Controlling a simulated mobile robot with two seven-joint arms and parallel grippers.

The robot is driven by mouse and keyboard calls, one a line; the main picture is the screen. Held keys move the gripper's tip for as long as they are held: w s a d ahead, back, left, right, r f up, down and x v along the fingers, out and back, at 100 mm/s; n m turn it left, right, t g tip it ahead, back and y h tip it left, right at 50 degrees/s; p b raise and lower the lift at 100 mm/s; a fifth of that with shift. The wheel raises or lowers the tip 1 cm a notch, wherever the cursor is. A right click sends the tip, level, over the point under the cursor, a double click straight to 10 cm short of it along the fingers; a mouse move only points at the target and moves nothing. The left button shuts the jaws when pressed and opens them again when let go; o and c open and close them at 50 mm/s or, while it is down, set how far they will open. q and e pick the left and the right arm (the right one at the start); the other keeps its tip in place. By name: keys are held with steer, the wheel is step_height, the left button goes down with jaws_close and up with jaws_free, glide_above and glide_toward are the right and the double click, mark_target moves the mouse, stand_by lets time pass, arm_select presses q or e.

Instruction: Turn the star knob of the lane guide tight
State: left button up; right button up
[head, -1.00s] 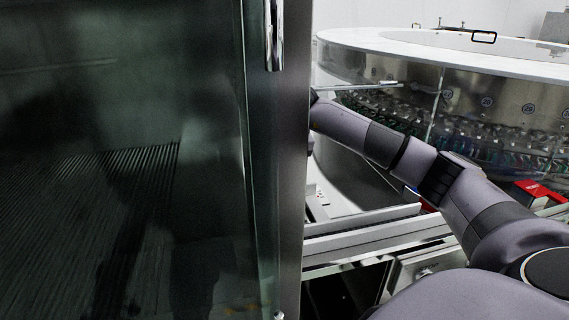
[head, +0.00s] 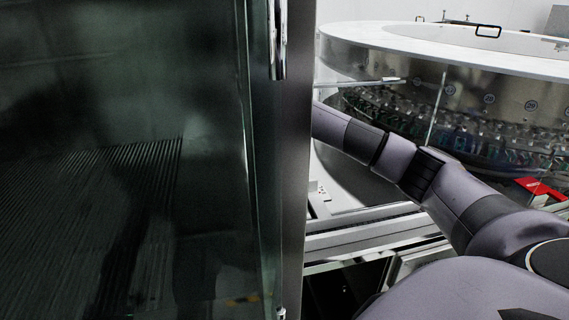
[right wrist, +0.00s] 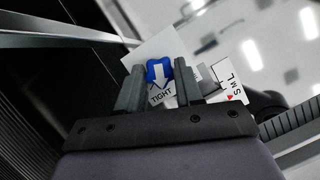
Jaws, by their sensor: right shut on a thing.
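The star knob (right wrist: 158,70) is blue with a white arrow and shows in the right wrist view between the fingers of my right gripper (right wrist: 158,84). The fingers are shut on it, one on each side. A white plate under the knob carries the word TIGHT (right wrist: 161,94), beside the arrow's tip. A size scale (right wrist: 232,88) with the letters S, M, L and a red pointer stands right of the knob. In the head view my right arm reaches left behind a dark glass panel's post, so its gripper is hidden there. My left gripper is not in view.
The dark glass panel (head: 120,110) with a metal post (head: 287,180) fills the left half of the head view. Behind my right arm stands the round washer (head: 480,75) with rows of bottles. Metal rails (head: 375,222) run below the arm. A red part (head: 540,187) lies at right.

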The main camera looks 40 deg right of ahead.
steer(key=shift+r, duration=0.1)
steer(key=o, duration=1)
steer(key=shift+o, duration=0.2)
